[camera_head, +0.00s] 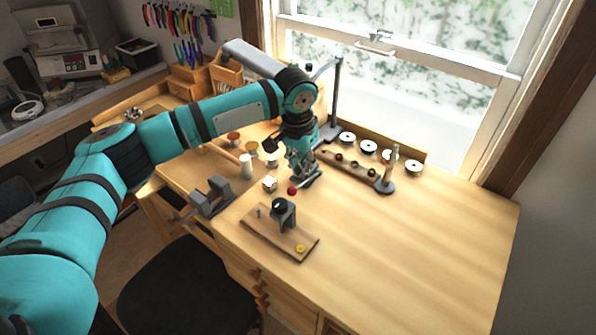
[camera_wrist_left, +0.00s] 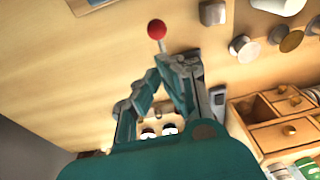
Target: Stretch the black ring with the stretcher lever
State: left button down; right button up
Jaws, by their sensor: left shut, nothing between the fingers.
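The stretcher (camera_head: 284,218) is a dark grey block standing on a wooden board (camera_head: 262,235). The black ring (camera_head: 279,204) appears to sit on its top. The knob also shows in the left wrist view (camera_wrist_left: 157,29), just beyond the fingertips. My left gripper (camera_head: 304,178) is shut and empty, close to the lever; I cannot tell whether it touches it. In the left wrist view its fingers (camera_wrist_left: 178,62) are together. My right gripper is out of view.
A grey vise (camera_head: 210,196) is at the desk's left edge. A white cylinder (camera_head: 246,166) and small blocks stand left of the gripper. A ring rack (camera_head: 348,168) and an upright post (camera_head: 388,172) stand to the right. The desk's right front is clear.

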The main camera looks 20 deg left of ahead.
aim_at(296, 189)
pick_arm(q)
jog(key=f, duration=0.2)
jog(key=s+f, duration=0.1)
jog(key=shift+a+f+p, duration=0.1)
jog(key=shift+a+p, duration=0.2)
jog(key=shift+p, duration=0.1)
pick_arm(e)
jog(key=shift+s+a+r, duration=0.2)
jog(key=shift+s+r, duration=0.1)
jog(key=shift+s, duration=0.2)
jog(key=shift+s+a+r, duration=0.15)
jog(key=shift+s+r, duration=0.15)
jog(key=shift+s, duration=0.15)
pick_arm(q)
jog(key=shift+s+f, duration=0.15)
jog(key=shift+f, duration=0.1)
jog(key=shift+s+a+f+t, duration=0.25)
jog(key=shift+s+f+t, duration=0.2)
jog(key=shift+t, duration=0.25)
jog(key=shift+w, duration=0.1)
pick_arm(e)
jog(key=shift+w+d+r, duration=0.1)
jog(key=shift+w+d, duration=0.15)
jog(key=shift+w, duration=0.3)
pick_arm(q)
jog(key=shift+d, duration=0.1)
jog(key=shift+r, duration=0.1)
